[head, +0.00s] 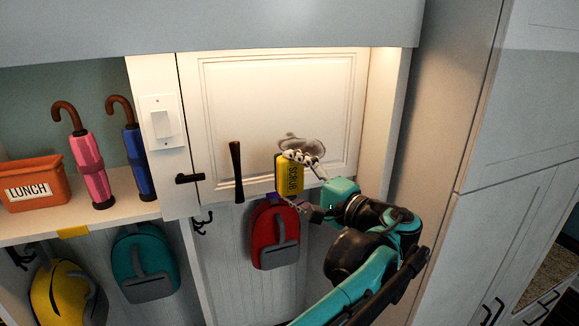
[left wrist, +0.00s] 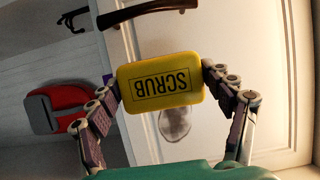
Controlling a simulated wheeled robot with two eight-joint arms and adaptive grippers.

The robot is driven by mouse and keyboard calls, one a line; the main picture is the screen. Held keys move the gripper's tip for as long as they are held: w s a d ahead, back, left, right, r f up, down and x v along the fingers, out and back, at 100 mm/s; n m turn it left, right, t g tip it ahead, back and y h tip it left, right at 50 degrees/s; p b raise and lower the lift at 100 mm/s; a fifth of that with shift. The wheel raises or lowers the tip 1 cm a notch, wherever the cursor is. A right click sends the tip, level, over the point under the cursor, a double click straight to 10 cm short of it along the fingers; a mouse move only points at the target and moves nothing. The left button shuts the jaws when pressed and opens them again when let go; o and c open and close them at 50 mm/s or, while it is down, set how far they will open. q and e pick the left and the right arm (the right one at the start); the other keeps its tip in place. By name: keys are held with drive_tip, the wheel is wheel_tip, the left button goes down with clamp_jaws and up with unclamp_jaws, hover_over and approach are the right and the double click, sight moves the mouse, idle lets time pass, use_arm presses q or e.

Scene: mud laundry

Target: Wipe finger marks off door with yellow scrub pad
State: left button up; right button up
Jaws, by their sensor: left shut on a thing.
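The yellow scrub pad (head: 288,177), marked SCRUB, is between the fingers of my left gripper (head: 298,182) in front of the white cabinet door (head: 270,85). In the left wrist view the pad (left wrist: 160,83) is gripped at its two short ends by the fingers (left wrist: 161,85). Grey finger marks (head: 313,144) show on the door's lower middle, just above the pad and partly behind a finger. They also show as a grey smudge in the left wrist view (left wrist: 174,124). I cannot tell whether the pad touches the door. My right gripper is not in view.
A brown bar handle (head: 236,170) and a black latch (head: 190,178) are left of the pad. A red backpack (head: 275,235) hangs below. The left shelf holds an orange lunch box (head: 33,183), pink (head: 90,168) and blue (head: 137,160) umbrellas. A tall cabinet (head: 445,130) stands right.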

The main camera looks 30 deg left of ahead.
sight(272, 158)
use_arm(q)
drive_tip(key=shift+w+a, duration=1.95)
drive_tip(key=shift+a, duration=0.25)
drive_tip(key=shift+w+a, duration=0.45)
drive_tip(key=shift+a, duration=0.05)
